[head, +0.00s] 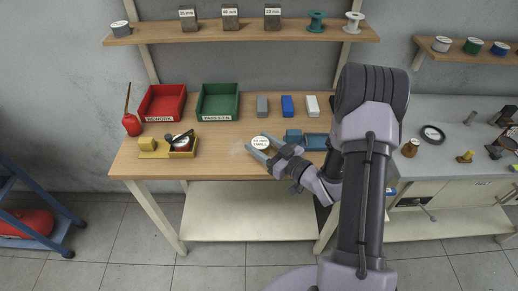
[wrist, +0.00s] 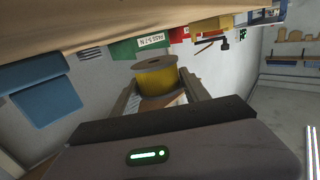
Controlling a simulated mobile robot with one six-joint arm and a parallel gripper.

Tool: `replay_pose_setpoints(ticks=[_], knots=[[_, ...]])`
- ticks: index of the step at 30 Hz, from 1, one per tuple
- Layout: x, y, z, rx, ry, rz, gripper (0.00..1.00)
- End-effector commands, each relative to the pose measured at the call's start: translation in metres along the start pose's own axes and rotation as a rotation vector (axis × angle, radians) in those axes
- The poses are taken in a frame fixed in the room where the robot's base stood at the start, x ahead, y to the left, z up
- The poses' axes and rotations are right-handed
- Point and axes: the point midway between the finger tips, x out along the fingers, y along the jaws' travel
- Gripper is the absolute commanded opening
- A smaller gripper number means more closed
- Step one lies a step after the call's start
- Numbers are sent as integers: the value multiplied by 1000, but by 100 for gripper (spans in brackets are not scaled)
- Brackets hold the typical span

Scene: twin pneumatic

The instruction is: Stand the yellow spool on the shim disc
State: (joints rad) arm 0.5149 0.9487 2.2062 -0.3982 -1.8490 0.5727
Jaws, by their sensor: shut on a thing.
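The yellow spool (wrist: 154,77) is between the two fingers of my gripper (wrist: 158,92) in the wrist view. Its yellow drum and grey-brown flange show clear of the tabletop. In the head view, a pale round face with small print (head: 260,142) shows between the fingertips of my gripper (head: 264,148), over the front part of the bench; it looks like the spool's end. I cannot pick out the shim disc with certainty. A faint grey patch (head: 238,150) lies on the bench left of my gripper, too indistinct to name.
A red bin (head: 162,117), a green bin (head: 217,116) and grey, blue and white blocks line the bench's back. The front left bench (head: 220,167) is clear.

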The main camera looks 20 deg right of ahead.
Motion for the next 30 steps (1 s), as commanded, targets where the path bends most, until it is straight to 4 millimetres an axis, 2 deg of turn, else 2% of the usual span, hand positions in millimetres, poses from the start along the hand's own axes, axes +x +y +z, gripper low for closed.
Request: replay_pose_setpoints(ticks=[3,5,11,20,21,24,30], knots=[[14,15,2,-1,1,-1,7],[17,18,5,0,0,0,7],[19,18,40,2,-2,0,7],[19,18,40,0,-1,0,7],[19,18,40,1,-1,0,58],[19,18,39,1,-1,0,76],[19,18,39,0,-1,0,76]])
